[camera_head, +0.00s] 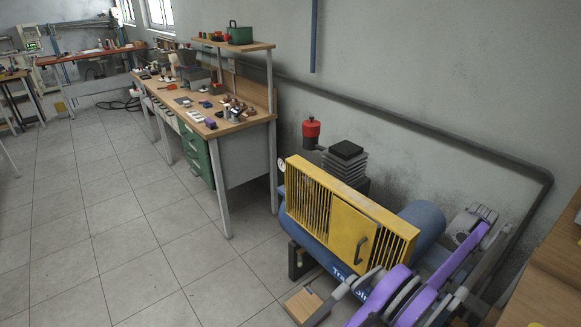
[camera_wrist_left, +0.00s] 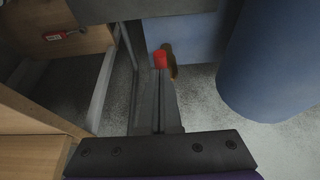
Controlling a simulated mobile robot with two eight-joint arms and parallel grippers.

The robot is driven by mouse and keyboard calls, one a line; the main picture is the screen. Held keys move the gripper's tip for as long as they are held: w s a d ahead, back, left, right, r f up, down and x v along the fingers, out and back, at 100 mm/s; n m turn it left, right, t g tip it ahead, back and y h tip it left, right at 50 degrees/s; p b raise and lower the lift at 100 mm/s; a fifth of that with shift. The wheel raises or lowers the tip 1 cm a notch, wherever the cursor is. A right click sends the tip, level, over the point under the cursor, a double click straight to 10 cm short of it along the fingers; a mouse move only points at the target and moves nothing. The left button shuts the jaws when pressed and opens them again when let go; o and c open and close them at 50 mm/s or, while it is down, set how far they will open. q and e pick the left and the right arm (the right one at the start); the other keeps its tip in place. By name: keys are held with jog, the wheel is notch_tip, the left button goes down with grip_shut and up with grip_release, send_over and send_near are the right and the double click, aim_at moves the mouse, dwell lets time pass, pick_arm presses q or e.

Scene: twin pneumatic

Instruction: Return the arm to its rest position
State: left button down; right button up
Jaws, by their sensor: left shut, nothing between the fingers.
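My left gripper (camera_wrist_left: 158,82) shows in the left wrist view, its two dark grey fingers shut together with nothing between them. Just beyond the fingertips in that picture is a small red part (camera_wrist_left: 160,58) with a brass-coloured piece behind it; I cannot tell whether the fingers touch it. In the head view, purple and grey arm links of mine (camera_head: 398,283) cross the bottom right, in front of the blue compressor tank (camera_head: 422,220). I cannot make out the gripper's fingers there. The right gripper is not in view.
The compressor has a yellow slatted guard (camera_head: 352,232) and a red-topped part (camera_head: 311,132). A wooden bench (camera_head: 555,285) is at the right edge. A workbench (camera_head: 225,112) with green drawers and small items stands farther back. The tiled floor at left is clear.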

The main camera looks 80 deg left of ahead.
pick_arm(q)
notch_tip(320, 180, up, 4)
jog(key=shift+w+p, duration=0.1)
jog(key=shift+p, duration=0.75)
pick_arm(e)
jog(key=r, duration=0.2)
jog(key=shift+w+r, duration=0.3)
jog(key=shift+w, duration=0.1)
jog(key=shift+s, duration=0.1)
